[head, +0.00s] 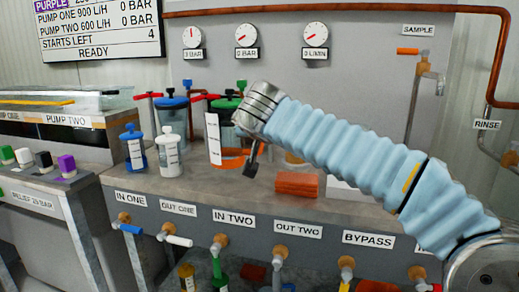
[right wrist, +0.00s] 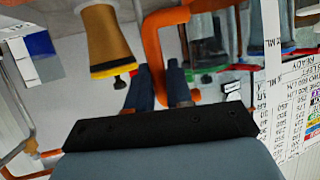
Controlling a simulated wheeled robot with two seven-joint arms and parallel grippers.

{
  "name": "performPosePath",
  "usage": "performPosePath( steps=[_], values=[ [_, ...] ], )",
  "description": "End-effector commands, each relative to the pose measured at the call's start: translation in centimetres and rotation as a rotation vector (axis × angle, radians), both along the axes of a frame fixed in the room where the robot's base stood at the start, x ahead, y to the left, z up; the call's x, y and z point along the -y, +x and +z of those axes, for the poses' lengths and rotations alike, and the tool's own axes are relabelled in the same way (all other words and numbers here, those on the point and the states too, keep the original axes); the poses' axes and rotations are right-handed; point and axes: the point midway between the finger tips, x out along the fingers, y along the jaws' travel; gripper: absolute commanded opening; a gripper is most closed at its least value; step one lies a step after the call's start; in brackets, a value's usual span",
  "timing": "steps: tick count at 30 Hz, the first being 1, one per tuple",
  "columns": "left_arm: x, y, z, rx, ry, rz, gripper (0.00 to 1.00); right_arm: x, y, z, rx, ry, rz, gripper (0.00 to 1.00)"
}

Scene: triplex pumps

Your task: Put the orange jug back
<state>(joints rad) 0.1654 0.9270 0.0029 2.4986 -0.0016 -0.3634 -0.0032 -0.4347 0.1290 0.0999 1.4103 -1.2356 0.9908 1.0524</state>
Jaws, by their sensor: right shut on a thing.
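The orange jug (head: 233,158) stands out by its orange part on the grey bench top, below the green-lidded vessel. My right gripper (head: 252,160) reaches it from the right, at the end of my blue-sleeved arm. In the right wrist view, the orange curved handle (right wrist: 153,42) runs down to between the dark fingers of my right gripper (right wrist: 160,85), which is shut on it. My arm hides part of the jug in the head view. I cannot tell whether its base touches the bench. My left gripper is not in view.
A blue-lidded jug (head: 134,149) and a white-lidded jug (head: 169,153) stand to the left. The green-lidded vessel (head: 224,103) and a blue-lidded tank (head: 173,112) are behind. An orange block (head: 297,184) lies right of the gripper. Labelled valves line the bench front.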

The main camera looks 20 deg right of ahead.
Motion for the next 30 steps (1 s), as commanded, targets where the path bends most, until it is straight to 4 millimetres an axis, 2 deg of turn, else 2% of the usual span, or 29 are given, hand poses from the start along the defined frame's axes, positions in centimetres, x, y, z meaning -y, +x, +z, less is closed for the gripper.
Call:
performPosePath(
  steps=[4, 6, 9, 20, 21, 25, 26, 30],
  values=[
    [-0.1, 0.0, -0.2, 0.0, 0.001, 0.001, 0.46, 0.4, 1.5, -2.1, -0.003, -0.002, -0.001, 0.0],
    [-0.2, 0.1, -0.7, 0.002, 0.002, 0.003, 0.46, 0.4, 1.5, -3.6, -0.003, -0.002, -0.001, 0.0],
    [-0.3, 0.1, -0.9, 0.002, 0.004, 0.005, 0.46, 0.4, 1.5, -4.6, -0.001, -0.002, 0.0, 0.0],
    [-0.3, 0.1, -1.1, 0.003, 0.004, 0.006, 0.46, 0.4, 1.5, -5.0, 0.0, 0.001, 0.0, 0.0],
    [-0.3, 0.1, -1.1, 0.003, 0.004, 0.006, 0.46, 0.4, 1.5, -5.1, 0.0, 0.0, 0.0, 0.22],
    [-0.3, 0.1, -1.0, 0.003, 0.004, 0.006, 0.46, 0.4, 1.5, -5.0, 0.0, 0.0, 0.0, 0.42],
    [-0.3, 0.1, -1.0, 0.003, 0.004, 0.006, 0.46, 0.4, 1.5, -5.0, 0.0, 0.0, 0.0, 0.46],
    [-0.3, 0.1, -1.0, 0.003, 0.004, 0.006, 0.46, 0.4, 1.5, -5.0, 0.0, 0.0, 0.0, 0.46]
  ],
)
